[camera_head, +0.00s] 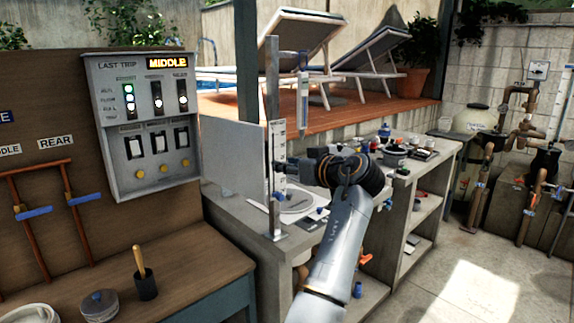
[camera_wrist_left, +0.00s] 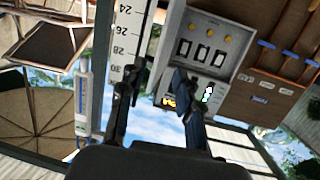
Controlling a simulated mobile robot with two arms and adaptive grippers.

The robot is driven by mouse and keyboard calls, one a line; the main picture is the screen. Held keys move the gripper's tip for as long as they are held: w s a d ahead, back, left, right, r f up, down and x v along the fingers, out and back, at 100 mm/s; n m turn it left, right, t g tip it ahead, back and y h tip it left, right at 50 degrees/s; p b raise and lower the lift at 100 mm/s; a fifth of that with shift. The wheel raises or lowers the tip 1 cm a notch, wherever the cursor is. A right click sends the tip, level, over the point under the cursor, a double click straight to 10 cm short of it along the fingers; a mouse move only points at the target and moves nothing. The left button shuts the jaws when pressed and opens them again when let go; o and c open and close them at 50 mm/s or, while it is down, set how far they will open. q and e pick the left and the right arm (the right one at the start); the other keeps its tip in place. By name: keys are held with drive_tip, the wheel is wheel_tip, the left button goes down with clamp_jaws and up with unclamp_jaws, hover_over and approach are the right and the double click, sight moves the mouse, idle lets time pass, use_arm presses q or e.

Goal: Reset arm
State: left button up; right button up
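My left gripper (camera_head: 283,170) points left at the end of my grey arm, in front of a metal post with a white scale (camera_head: 277,140). In the left wrist view the two fingers of my left gripper (camera_wrist_left: 160,85) stand apart with nothing between them. The scale (camera_wrist_left: 124,45), with numbers such as 24 and 30, shows behind one finger; I cannot tell whether they touch. The grey control panel (camera_head: 105,100) has an amber MIDDLE display, lights, three rocker switches and yellow buttons. It also shows, turned over, in the left wrist view (camera_wrist_left: 225,55). My right gripper is not in view.
A wooden bench (camera_head: 190,265) at left holds a black cup with a handled tool (camera_head: 145,283) and a round lidded container (camera_head: 99,305). A cluttered counter (camera_head: 425,165) runs behind my arm. Pipes and a tank (camera_head: 470,125) stand right. The floor at lower right is clear.

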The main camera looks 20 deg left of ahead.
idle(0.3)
use_arm(q)
wheel_tip(320, 180, down, 30)
drive_tip(key=w+d+m+h, duration=0.3)
drive_tip(key=m+h, duration=0.2)
drive_tip(key=m, duration=0.3)
drive_tip(key=s+d+f+m+g+h, duration=0.1)
drive_tip(key=s+f, duration=0.4)
drive_tip(key=f, duration=0.5)
drive_tip(key=s+f+m+h+p, duration=0.15)
drive_tip(key=s+f, duration=0.25)
drive_tip(key=f, duration=0.5)
drive_tip(key=s+d+f+m+g+h, duration=0.15)
drive_tip(key=s+f, duration=0.35)
drive_tip(key=f, duration=0.5)
drive_tip(key=s+f+m+g+h, duration=0.1)
drive_tip(key=s+f+h, duration=0.1)
drive_tip(key=s+f, duration=0.9)
drive_tip(key=s+f+m+g+h, duration=0.1)
drive_tip(key=s+f+g, duration=0.1)
drive_tip(key=s+f, duration=0.95)
drive_tip(key=s+a+f+g, duration=0.1)
drive_tip(key=s+a, duration=0.1)
drive_tip(key=s, duration=1.3)
drive_tip(key=s+a+f+g+h, duration=0.1)
drive_tip(key=s, duration=1.4)
drive_tip(key=shift+a+p, duration=0.3)
drive_tip(key=shift+a, duration=0.1)
